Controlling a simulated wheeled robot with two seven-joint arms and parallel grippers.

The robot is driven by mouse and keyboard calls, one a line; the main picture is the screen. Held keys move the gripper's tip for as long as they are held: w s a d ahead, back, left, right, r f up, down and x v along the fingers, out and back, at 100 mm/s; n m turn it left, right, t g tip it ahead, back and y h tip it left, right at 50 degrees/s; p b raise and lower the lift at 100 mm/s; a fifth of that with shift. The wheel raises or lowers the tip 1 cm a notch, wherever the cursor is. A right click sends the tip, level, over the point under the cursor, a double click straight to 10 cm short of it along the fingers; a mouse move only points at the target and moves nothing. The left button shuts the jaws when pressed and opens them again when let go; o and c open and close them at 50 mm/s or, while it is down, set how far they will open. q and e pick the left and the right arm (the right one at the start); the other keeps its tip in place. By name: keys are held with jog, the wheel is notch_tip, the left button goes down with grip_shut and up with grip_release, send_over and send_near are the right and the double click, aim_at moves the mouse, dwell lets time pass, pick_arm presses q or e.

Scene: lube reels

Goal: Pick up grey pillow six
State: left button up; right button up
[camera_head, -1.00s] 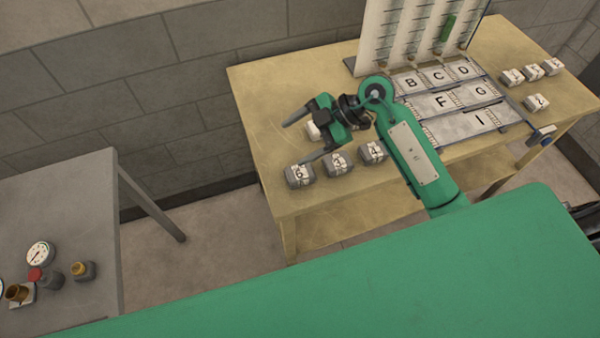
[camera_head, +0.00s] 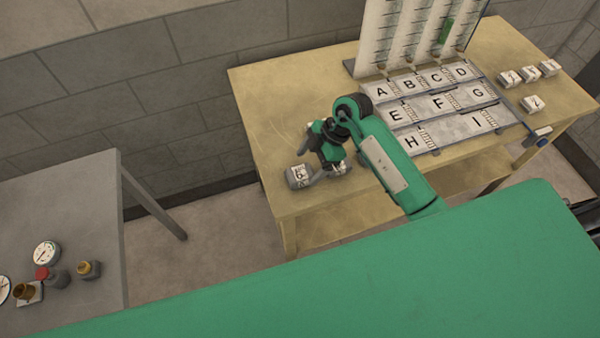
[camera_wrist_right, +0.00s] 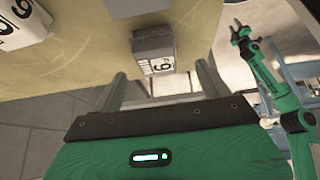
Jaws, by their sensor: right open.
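Grey pillow six (camera_head: 298,176) is a small grey block with a white label, near the left front corner of the wooden table. My right gripper (camera_head: 310,162) is open beside and over its right side in the head view. In the right wrist view a grey block with a 6-like label (camera_wrist_right: 153,48) lies ahead of and between my spread fingers (camera_wrist_right: 163,88), with no clear contact. My left gripper (camera_wrist_right: 240,32) shows small at the right of the wrist view; its jaws are too small to judge.
Another labelled block (camera_wrist_right: 18,25) sits at the wrist view's upper left. Lettered trays (camera_head: 435,102) and a white rack (camera_head: 410,40) stand farther back. Several white blocks (camera_head: 530,72) lie at right. A grey table (camera_head: 70,200) with gauges stands at left.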

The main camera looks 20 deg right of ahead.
aim_at(300, 172)
jog(key=shift+a+f+p, duration=0.3)
jog(key=shift+p, duration=0.1)
jog(key=p+x, duration=0.1)
jog(key=x, duration=0.2)
jog(key=shift+w+a+f, duration=0.15)
jog(key=shift+f, duration=0.05)
jog(key=shift+a+f, duration=0.15)
jog(key=shift+f, duration=0.2)
jog(key=shift+c, duration=0.5)
jog(key=c, duration=1)
